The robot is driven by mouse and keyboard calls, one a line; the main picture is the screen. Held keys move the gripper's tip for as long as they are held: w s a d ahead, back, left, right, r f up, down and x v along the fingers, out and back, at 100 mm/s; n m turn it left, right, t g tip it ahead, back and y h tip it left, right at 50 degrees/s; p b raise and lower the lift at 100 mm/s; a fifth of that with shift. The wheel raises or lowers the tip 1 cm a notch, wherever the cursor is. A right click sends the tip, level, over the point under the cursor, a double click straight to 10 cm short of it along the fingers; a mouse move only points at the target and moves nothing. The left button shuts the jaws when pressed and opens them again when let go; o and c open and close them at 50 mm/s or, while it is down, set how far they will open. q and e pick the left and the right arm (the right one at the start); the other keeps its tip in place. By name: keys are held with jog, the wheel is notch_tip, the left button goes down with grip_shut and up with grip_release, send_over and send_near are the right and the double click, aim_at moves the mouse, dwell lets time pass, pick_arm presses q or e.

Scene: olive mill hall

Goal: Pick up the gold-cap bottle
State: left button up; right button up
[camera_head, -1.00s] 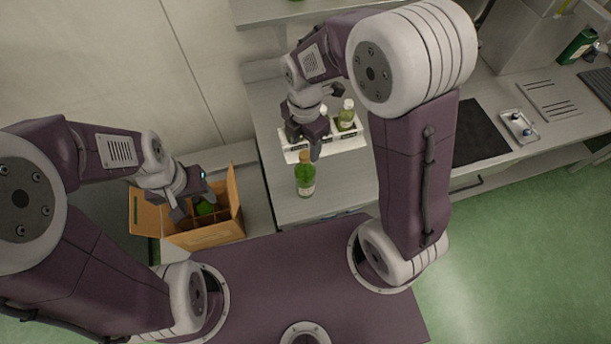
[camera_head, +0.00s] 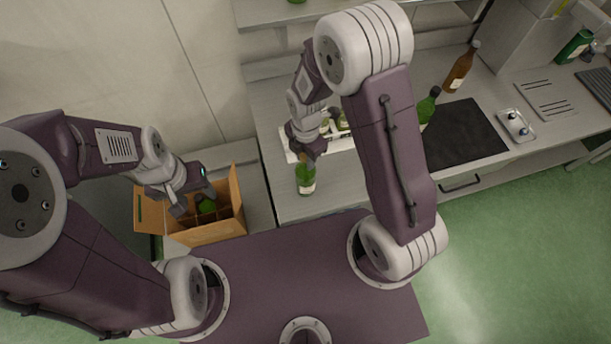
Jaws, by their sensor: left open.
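A green bottle (camera_head: 306,182) with a pale label stands upright near the counter's front edge. Its cap, which looked gold-brown earlier, is now hidden behind my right gripper. My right gripper (camera_head: 307,156) is right at the top of this bottle. Its fingers are small and partly hidden, so I cannot tell whether they are closed on the neck. My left gripper (camera_head: 188,204) is open at the cardboard box (camera_head: 213,232), beside a green bottle (camera_head: 206,205) standing in a compartment.
A white carrier (camera_head: 343,143) with small bottles stands behind my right gripper. A green bottle (camera_head: 427,106) and a brown bottle (camera_head: 461,68) stand to the right, near a dark mat (camera_head: 467,135). Bare counter (camera_head: 345,180) lies right of the front bottle.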

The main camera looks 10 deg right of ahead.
jog(key=shift+w, duration=0.1)
grip_shut()
jog(key=shift+r, duration=0.15)
jog(key=shift+r, duration=0.55)
notch_tip(320, 180, up, 2)
jog(key=shift+r+b, duration=0.2)
jog(key=shift+b, duration=0.4)
jog(key=shift+r, duration=0.25)
jog(key=s+d+r+b, duration=0.2)
jog(key=s+r, duration=0.4)
jog(key=s, duration=0.5)
jog(key=shift+s+d+r, duration=0.15)
jog(key=shift+d+r, duration=0.25)
jog(key=shift+d, duration=0.2)
jog(key=shift+f, duration=0.1)
